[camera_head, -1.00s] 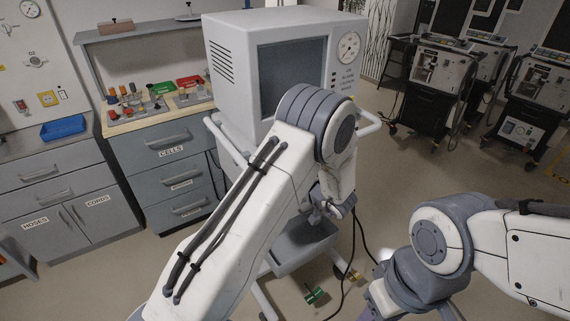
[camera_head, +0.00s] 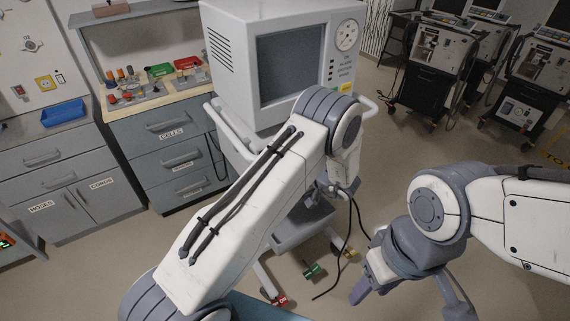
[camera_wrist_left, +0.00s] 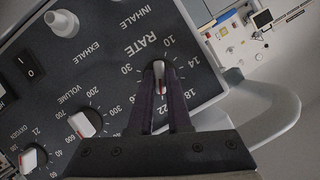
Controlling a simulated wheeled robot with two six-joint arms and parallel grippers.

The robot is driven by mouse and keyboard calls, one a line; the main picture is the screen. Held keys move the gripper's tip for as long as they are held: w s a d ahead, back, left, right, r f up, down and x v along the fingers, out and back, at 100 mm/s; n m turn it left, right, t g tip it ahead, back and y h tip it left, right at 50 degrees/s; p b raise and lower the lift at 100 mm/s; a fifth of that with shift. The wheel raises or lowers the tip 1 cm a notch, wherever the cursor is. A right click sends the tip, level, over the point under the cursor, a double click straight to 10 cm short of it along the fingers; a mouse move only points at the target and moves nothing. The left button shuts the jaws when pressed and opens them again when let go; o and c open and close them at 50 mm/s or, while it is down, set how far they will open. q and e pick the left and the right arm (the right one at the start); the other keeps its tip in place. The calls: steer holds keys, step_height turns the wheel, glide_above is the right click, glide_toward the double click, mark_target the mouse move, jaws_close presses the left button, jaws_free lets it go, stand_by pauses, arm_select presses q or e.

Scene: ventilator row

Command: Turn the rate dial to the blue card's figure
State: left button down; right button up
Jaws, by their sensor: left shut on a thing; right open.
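In the left wrist view, the rate dial (camera_wrist_left: 159,69) is a small white knob with a red mark, on a dark panel with printed figures around it. My left gripper (camera_wrist_left: 160,84) is shut on this knob, one dark finger on each side. The fingers hide part of the dial and scale, so I cannot tell its exact setting. In the head view, the ventilator (camera_head: 228,72) stands in the middle, and my left arm covers its lower front. My right gripper (camera_head: 362,286) is open, low and right of the ventilator, apart from it. I cannot make out a blue card.
The volume knob (camera_wrist_left: 83,125) and oxygen knob (camera_wrist_left: 31,160) sit close to the rate dial. Drawer cabinets (camera_head: 168,160) stand left of the ventilator. Other machines (camera_head: 436,75) stand back right. A cable and coloured clips (camera_head: 312,270) lie on the floor.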

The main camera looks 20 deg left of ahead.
arm_select(q)
steer(key=c, duration=0.9)
jaws_free()
steer(key=shift+o, duration=0.2)
steer(key=shift+d, duration=0.1)
steer(key=b+v, duration=0.2)
steer(key=v, duration=0.8)
steer(key=shift+b, duration=0.3)
